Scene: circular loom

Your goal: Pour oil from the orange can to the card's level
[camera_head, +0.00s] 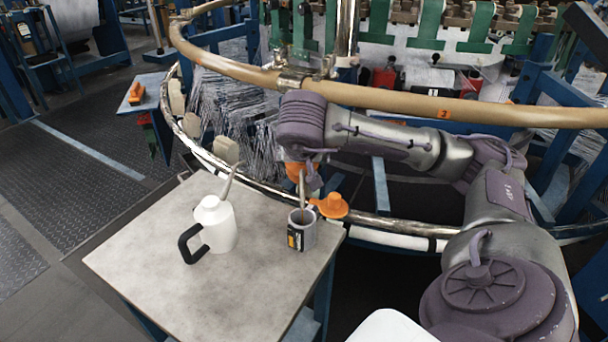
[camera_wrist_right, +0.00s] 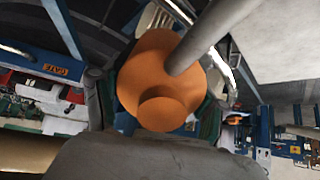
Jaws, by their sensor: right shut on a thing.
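My right gripper (camera_head: 303,178) is shut on the orange can (camera_head: 294,172), which my wrist mostly hides in the head view. In the right wrist view the orange can (camera_wrist_right: 150,65) fills the middle, with a round knob and a long grey spout (camera_wrist_right: 205,40). In the head view the spout (camera_head: 303,192) points down at the open grey cup (camera_head: 309,236) on the table; I cannot tell whether its tip is inside. The cup's inside looks dark brown. My left gripper is not in view.
A white can (camera_head: 214,226) with a black handle stands left on the grey table (camera_head: 160,275). The loom's tan ring (camera_head: 400,97) and metal lower ring (camera_head: 372,220) pass close behind. The table's front is clear.

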